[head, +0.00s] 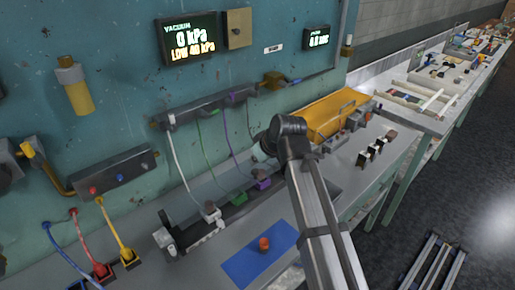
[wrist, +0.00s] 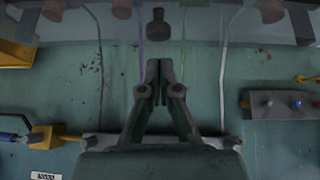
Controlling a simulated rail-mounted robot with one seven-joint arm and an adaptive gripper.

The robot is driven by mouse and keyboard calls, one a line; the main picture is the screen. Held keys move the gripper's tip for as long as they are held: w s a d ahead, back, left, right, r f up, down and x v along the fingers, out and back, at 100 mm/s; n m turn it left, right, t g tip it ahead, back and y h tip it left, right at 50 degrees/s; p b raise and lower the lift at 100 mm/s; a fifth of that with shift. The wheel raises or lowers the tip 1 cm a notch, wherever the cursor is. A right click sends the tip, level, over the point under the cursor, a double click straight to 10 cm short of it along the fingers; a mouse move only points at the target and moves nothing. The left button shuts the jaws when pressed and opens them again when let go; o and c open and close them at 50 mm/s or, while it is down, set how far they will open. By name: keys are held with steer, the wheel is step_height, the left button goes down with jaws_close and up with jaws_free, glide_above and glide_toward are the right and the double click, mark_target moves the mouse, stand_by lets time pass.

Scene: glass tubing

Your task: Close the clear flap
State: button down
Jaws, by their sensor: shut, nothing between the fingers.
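The clear flap appears as a see-through greyish panel (wrist: 195,30) across the top of the wrist view, with cables and dark plugs showing through or beside it. Its exact tilt is hard to tell. In the head view a faint pale strip behind the bench rail may be the same flap, but its edges are unclear. My gripper (wrist: 159,68) is shut and empty, with its fingertips just below a dark knob-like piece (wrist: 157,24) in the wrist view; I cannot tell whether they touch. In the head view my arm hides the fingertips.
A blue mat (head: 240,268) with an orange-red knob (head: 264,243) lies on the bench front. A yellow-orange case (head: 328,112) stands right of my arm. White, green and purple cables hang from a wall bar (head: 205,105) to the bench rail. Gauges hang above.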

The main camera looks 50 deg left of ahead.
mark_target(256, 176)
steer(key=shift+d+f, duration=0.2)
steer(key=shift+f, duration=0.8)
steer(key=d+f+y+b, duration=0.1)
steer(key=f+b, duration=0.1)
steer(key=b, duration=0.1)
steer(key=shift+d, duration=0.1)
steer(key=shift+d+f+b, duration=0.3)
steer(key=shift+f, duration=0.15)
